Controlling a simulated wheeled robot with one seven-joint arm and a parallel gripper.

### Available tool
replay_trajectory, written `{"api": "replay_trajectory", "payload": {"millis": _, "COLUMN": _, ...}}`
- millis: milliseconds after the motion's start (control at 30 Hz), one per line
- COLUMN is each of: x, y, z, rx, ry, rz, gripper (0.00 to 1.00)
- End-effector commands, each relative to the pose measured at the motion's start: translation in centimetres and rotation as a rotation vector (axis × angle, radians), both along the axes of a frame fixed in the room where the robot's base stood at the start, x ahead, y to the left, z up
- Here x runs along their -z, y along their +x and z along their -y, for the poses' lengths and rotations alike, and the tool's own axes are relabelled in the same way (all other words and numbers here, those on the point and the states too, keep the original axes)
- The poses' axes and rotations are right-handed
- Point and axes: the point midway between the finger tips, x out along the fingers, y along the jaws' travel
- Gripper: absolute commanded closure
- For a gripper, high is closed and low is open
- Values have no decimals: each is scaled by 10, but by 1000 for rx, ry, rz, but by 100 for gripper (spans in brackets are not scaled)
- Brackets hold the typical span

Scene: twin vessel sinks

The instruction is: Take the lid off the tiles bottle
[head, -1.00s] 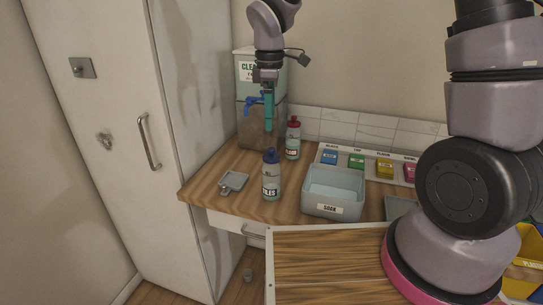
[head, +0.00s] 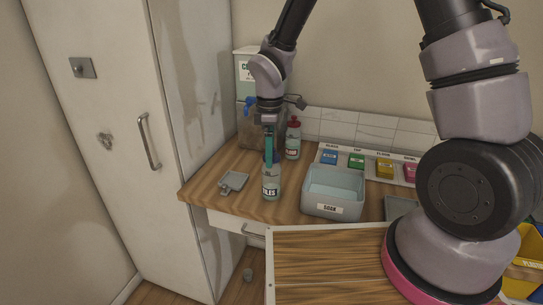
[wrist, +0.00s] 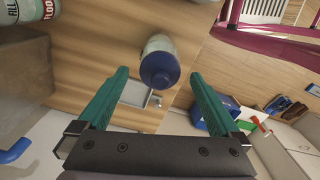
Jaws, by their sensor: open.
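The tiles bottle (head: 270,185) stands upright on the wooden counter, its label partly readable as "LES". Its dark blue lid (wrist: 159,70) is on it and shows from above in the wrist view. My gripper (head: 270,150) is above the bottle in the head view, and its teal fingers hide part of the lid. In the wrist view my gripper (wrist: 155,82) is open, with one teal finger on each side of the lid and gaps between. I cannot tell the exact height of the fingertips relative to the lid.
A red-capped bottle (head: 293,140) stands close behind, to the right. A small grey tray (head: 233,182) lies to the left. The grey soak tub (head: 333,192) stands to the right. A dispenser with a blue tap (head: 249,106) is behind. Coloured blocks (head: 357,160) line the back.

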Motion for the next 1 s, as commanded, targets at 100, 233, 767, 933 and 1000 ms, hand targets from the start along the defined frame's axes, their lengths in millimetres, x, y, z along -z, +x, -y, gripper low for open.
{"api": "replay_trajectory", "payload": {"millis": 100, "x": 0, "y": 0, "z": 0, "rx": 0, "ry": 0, "rz": 0, "gripper": 1}}
{"api": "replay_trajectory", "payload": {"millis": 233, "x": 0, "y": 0, "z": 0, "rx": 0, "ry": 0, "rz": 0, "gripper": 47}}
{"api": "replay_trajectory", "payload": {"millis": 767, "x": -22, "y": 1, "z": -1, "rx": 1, "ry": 4, "rz": 5, "gripper": 88}}
{"api": "replay_trajectory", "payload": {"millis": 933, "x": -58, "y": 1, "z": -1, "rx": 1, "ry": 3, "rz": 5, "gripper": 88}}
{"api": "replay_trajectory", "payload": {"millis": 1000, "x": -71, "y": 1, "z": -1, "rx": 1, "ry": 3, "rz": 5, "gripper": 88}}
